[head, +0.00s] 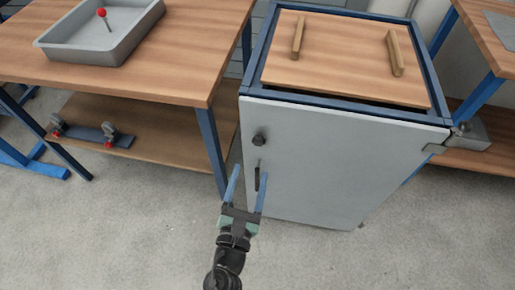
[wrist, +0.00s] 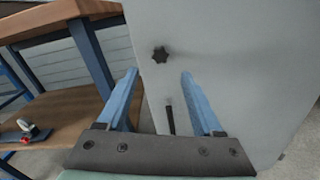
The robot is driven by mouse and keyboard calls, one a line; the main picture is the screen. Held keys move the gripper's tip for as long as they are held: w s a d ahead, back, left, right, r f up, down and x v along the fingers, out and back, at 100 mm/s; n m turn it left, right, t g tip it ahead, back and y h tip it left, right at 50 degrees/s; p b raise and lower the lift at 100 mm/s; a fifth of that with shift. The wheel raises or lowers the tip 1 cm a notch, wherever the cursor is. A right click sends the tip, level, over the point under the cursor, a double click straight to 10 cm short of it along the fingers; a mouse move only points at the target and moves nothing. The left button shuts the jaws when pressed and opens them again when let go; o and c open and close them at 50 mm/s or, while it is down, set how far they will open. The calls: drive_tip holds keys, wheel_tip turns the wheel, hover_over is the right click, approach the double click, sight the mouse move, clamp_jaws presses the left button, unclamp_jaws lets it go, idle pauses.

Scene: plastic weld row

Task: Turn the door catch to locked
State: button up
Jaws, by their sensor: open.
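The grey cabinet door (head: 325,165) stands closed in the head view and fills the right of the wrist view (wrist: 235,60). A dark lobed knob (head: 259,139) sits near the door's upper left edge; it also shows in the wrist view (wrist: 160,54). A black upright bar handle (head: 257,178) is below it, also in the wrist view (wrist: 170,118). I cannot tell which one is the catch, or its locked mark. My gripper (head: 250,178) is open and empty in front of the door. In the wrist view its blue fingertips (wrist: 159,76) appear either side of and below the knob, with the bar between the fingers.
A wooden workbench (head: 190,70) with a grey tray (head: 85,50) stands left of the cabinet; its blue leg (head: 211,150) is near the door's left edge. A lower shelf (head: 150,130) holds a part with castors. Grey floor (head: 130,230) is clear in front.

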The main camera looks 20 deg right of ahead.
sight(258, 143)
drive_tip(key=x, duration=0.8)
drive_tip(key=shift+w+d+b, duration=0.15)
drive_tip(key=shift+d+b, duration=0.05)
drive_tip(key=shift+b, duration=0.2)
clamp_jaws()
